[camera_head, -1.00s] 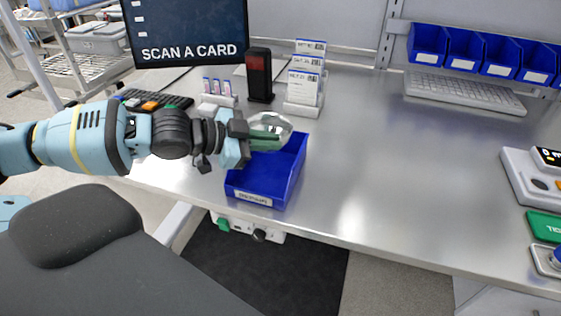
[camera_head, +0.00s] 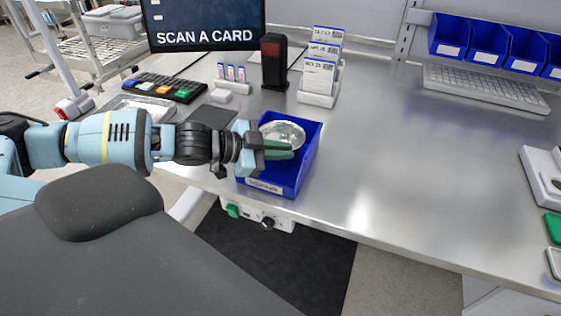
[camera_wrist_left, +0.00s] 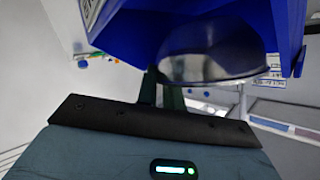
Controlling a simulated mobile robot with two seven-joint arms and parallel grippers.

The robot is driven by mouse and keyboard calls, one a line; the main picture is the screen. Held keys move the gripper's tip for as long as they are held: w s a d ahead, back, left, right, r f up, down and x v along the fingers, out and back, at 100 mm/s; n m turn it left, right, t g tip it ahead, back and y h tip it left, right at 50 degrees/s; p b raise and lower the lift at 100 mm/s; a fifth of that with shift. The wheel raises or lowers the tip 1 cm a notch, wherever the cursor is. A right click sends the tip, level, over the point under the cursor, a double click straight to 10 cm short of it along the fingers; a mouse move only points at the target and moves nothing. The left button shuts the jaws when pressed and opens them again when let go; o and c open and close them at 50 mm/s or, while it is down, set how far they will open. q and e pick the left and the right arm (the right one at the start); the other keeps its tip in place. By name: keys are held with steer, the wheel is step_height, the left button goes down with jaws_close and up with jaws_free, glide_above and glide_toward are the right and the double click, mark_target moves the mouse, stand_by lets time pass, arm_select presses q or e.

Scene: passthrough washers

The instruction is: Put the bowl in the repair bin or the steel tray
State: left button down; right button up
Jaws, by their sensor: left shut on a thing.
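The bowl (camera_head: 284,133) is shiny and see-through, and it shows over the inside of the blue bin. The blue bin (camera_head: 296,172) stands on the steel table near its front left edge, with a label on its front that I cannot read clearly. My left gripper (camera_head: 284,150) is shut on the bowl's near side, with its green fingers over the bin. In the left wrist view the bowl (camera_wrist_left: 215,62) is at the fingertips, with the blue bin (camera_wrist_left: 140,30) behind it. I cannot tell whether the bowl touches the bin's floor. My right gripper is not in view.
A card holder (camera_head: 320,75), a dark red-topped post (camera_head: 274,62) and a keypad (camera_head: 163,88) stand behind the bin. Several blue bins (camera_head: 488,42) hang at the back right above a keyboard (camera_head: 486,86). The table's middle is clear.

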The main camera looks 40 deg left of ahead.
arm_select(q)
steer(key=shift+f, duration=1.85)
steer(key=c, duration=1.5)
jaws_free()
steer(key=shift+f, duration=0.1)
steer(key=shift+c, duration=0.2)
steer(key=shift+r, duration=0.2)
